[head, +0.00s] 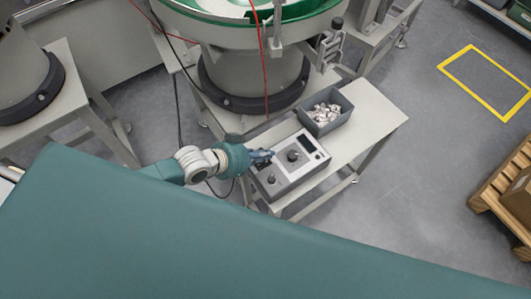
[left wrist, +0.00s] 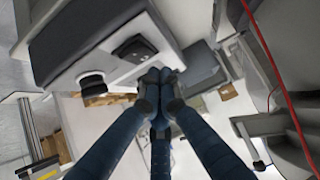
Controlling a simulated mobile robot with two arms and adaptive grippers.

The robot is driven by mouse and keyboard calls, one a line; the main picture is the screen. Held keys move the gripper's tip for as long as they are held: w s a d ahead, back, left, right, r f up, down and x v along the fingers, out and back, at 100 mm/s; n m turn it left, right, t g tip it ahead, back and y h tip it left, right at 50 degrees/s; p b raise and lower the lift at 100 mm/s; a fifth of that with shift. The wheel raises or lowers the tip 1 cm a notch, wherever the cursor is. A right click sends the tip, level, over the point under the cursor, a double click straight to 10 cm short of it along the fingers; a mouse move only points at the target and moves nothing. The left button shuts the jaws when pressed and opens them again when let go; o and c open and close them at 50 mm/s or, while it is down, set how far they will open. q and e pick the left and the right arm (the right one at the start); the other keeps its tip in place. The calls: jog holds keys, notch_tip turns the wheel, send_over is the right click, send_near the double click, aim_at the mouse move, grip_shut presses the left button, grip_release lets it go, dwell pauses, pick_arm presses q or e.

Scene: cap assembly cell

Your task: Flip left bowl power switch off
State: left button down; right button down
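A grey control box (head: 290,172) with a pale top panel sits on a narrow bench beside the bowl feeder. In the head view it shows a round dial (head: 293,155), a dark display (head: 308,143) and a small black knob (head: 271,178). In the left wrist view the box (left wrist: 80,40) carries a black switch (left wrist: 133,48) and a black knob (left wrist: 92,82). My left gripper (head: 268,154) is over the box's left part; its blue fingers meet at the tips in the left wrist view (left wrist: 160,76), with nothing visible between them. The switch's position is unclear. My right gripper is not in view.
A grey bin of small pale parts (head: 327,111) stands on the bench (head: 375,118) behind the box. The green-rimmed bowl feeder (head: 250,80) rises behind, with red cables (head: 264,60) hanging near. A wooden pallet (head: 495,190) is at right; the floor between is clear.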

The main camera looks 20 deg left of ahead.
pick_arm(q)
notch_tip(320, 180, up, 4)
jog(key=p, duration=0.3)
jog(key=shift+r, duration=0.25)
jog(key=w+r+v, duration=0.1)
jog(key=v, duration=0.7)
jog(key=shift+s+r, duration=0.3)
jog(key=shift+r, duration=0.1)
jog(key=shift+d, duration=0.15)
